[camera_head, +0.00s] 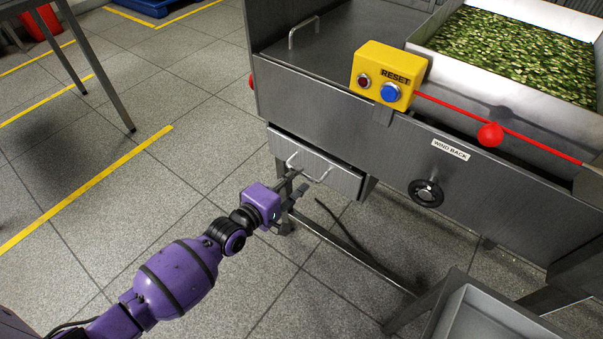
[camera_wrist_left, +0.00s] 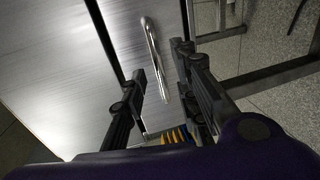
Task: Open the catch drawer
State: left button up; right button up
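The catch drawer (camera_head: 345,183) is a brushed steel front under the left end of the machine in the head view, with a bent metal bar handle (camera_head: 308,171). A dark gap runs along its top edge; I cannot tell whether it stands slightly out. My left gripper (camera_head: 293,188) is at the handle's left part, with its fingers apart. In the left wrist view, the handle (camera_wrist_left: 154,60) lies between the two open fingers (camera_wrist_left: 160,72), and no clear contact shows. The drawer front (camera_wrist_left: 122,28) is behind it. My right gripper is not in view.
Steel legs and a crossbar (camera_head: 350,252) stand below. A grey tray (camera_head: 490,315) is at lower right.

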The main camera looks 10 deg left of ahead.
pick_arm(q)
jog(key=x, duration=0.3)
jog(key=shift+w+d, duration=0.1)
jog(key=shift+w, duration=0.05)
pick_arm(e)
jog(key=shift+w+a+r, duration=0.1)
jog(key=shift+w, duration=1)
pick_arm(q)
jog(key=shift+c, duration=0.4)
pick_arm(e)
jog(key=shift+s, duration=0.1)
pick_arm(q)
jog(key=c, duration=0.6)
grip_shut()
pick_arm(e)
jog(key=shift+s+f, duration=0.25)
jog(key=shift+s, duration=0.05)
